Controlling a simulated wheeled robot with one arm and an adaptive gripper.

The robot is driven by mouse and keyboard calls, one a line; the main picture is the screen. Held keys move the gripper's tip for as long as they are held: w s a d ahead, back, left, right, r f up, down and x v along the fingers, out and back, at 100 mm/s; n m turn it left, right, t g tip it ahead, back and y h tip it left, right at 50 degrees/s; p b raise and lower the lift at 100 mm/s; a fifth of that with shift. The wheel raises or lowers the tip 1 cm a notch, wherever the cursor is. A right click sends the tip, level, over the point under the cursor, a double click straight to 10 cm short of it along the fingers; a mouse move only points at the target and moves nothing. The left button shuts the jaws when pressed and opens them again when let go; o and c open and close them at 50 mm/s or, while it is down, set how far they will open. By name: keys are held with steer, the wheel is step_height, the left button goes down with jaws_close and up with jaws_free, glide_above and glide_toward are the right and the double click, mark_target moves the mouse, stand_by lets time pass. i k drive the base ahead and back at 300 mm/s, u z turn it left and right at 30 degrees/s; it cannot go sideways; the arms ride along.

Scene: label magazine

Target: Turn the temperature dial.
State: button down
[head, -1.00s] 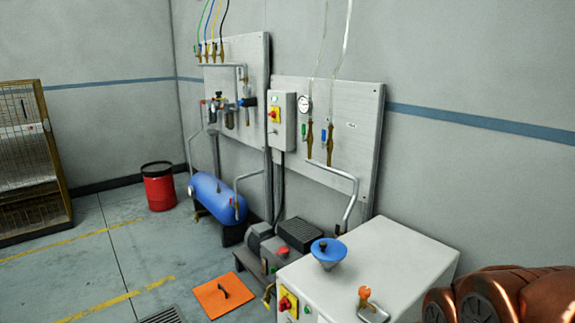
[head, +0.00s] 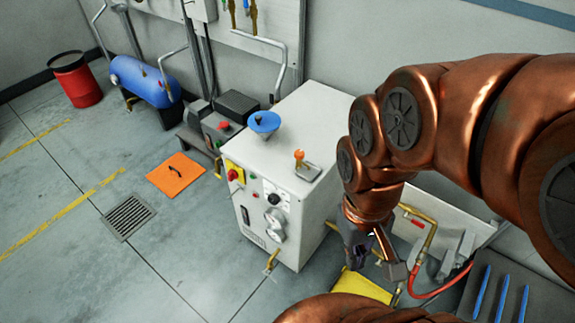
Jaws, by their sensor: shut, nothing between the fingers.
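A white cabinet (head: 305,115) stands against the wall, with controls on its front face. A small black round knob (head: 274,199) sits on a pale plate there. A larger silver-grey round part (head: 273,222) is just below it. I cannot tell from any lettering which one is the temperature dial. My gripper (head: 357,258) is shut and empty, pointing down to the right of the cabinet. It is apart from both controls. Its fingertips are small and dark in this view.
The front face also carries a red switch on a yellow plate (head: 235,173). A blue funnel (head: 264,122) and an orange-topped valve (head: 299,158) stand on top. A yellow object (head: 362,287) and a red hose (head: 440,286) lie near my gripper. Floor in front is largely clear.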

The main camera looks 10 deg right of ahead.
mark_target(273, 199)
steer(key=u, duration=0.55)
steer(key=k, duration=1.3)
steer(key=u, duration=0.6)
steer(key=i, duration=0.9)
steer(key=u, duration=0.65)
